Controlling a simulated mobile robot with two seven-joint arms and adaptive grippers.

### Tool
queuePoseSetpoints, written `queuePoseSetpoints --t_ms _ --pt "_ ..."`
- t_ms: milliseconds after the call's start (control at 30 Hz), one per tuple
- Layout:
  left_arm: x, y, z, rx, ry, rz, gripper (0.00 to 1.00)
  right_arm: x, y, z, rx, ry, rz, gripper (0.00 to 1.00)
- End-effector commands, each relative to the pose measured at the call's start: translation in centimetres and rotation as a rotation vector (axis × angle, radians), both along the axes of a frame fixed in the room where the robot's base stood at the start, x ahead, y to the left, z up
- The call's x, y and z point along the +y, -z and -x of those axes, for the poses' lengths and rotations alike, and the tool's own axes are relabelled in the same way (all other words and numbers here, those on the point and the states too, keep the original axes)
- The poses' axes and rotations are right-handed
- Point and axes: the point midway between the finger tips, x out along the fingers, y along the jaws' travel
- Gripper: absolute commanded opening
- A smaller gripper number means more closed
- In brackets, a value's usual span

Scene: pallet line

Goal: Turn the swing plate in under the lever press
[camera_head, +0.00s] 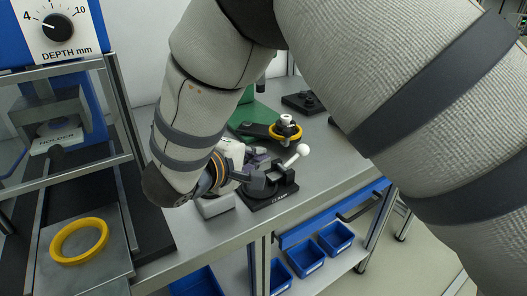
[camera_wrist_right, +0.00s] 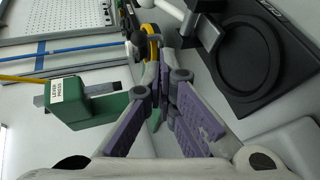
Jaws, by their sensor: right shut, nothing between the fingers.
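The green lever press (camera_head: 252,116) stands towards the back of the bench, mostly hidden behind my right arm; its labelled green body (camera_wrist_right: 100,106) shows at left in the right wrist view. What looks like the swing plate (camera_head: 257,131) is a dark arm reaching right from the press. A yellow ring (camera_head: 285,132) with a pale knob sits at its outer end; the ring also shows in the wrist view (camera_wrist_right: 152,45). My right gripper (camera_head: 260,174) is shut and empty, in front of the plate and close beside a black clamp (camera_head: 270,191). My left gripper is not in view.
The clamp has a raised white ball lever (camera_head: 297,155) near my right gripper. A black fixture (camera_head: 303,103) stands at the back right. Another yellow ring (camera_head: 79,241) lies on a grey platform at left, below the depth dial (camera_head: 58,27). Blue bins (camera_head: 305,257) are below the bench.

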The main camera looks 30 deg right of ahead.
Motion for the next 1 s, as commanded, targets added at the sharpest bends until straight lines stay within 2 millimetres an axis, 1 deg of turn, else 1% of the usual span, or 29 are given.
queuePoseSetpoints --t_ms 33,300,500,600,700,1000 --pt "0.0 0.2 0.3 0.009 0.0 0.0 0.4 -0.9 0.8 -0.5 0.006 0.002 -0.001 0.0" --pt "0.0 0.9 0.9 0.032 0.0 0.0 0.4 -5.7 3.0 -3.3 0.007 0.002 -0.002 0.0" --pt "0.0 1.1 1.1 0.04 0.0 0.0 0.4 -8.4 4.1 -4.9 0.005 0.001 -0.001 0.0" --pt "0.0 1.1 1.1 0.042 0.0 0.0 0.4 -9.1 4.3 -5.3 0.002 0.002 0.0 0.0" --pt "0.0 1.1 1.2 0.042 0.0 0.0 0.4 -9.4 4.4 -5.5 0.002 0.002 0.0 0.0" --pt "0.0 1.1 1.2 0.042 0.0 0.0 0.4 -9.5 4.4 -5.5 0.002 0.001 0.0 0.0"
